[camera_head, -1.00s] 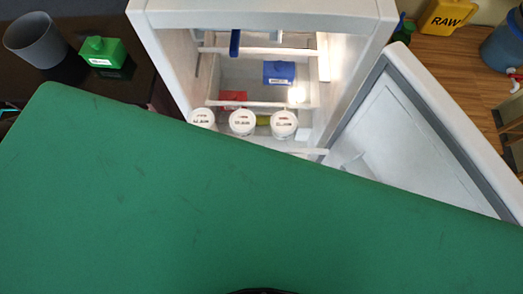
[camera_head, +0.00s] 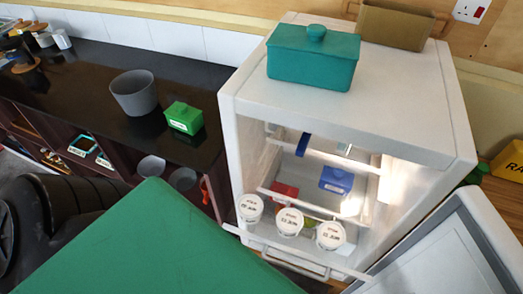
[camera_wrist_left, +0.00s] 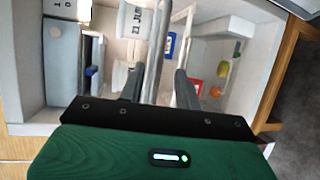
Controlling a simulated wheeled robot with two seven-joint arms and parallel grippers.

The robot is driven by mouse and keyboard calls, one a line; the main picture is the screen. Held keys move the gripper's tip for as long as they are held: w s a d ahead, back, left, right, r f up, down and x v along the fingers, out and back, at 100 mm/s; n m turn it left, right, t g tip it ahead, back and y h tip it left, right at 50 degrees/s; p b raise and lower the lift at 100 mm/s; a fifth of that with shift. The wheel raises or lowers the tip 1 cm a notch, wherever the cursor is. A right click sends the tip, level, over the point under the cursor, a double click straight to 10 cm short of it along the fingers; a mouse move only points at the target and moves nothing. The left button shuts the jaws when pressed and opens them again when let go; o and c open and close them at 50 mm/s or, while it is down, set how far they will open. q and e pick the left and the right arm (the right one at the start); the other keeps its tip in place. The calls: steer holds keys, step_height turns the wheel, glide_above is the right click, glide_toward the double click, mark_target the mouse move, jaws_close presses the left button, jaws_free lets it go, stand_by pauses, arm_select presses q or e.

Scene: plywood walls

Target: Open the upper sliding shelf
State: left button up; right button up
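The open white fridge (camera_head: 345,107) stands at the centre right in the head view. The upper sliding shelf shows a pale front bar (camera_head: 300,254) across the opening, with three white-lidded jars (camera_head: 290,222) just behind it. A blue box (camera_head: 337,180) and a red item (camera_head: 284,192) sit deeper inside. In the left wrist view my left gripper (camera_wrist_left: 160,72) points into the fridge, its fingers apart. Pale bars run between and beside the fingers; I cannot tell whether they touch. Labelled jars (camera_wrist_left: 121,75) show beyond. My left gripper is hidden in the head view, and my right gripper is not in view.
The fridge door (camera_head: 435,258) stands open at the right. A teal lidded box (camera_head: 310,58) and a tan box (camera_head: 394,24) stand on top. A dark counter (camera_head: 85,85) at the left holds a grey cup (camera_head: 134,93) and a green box (camera_head: 184,118).

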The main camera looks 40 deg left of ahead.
arm_select(q)
steer(key=b+v, duration=0.1)
steer(key=v, duration=0.5)
steer(key=shift+s, duration=0.2)
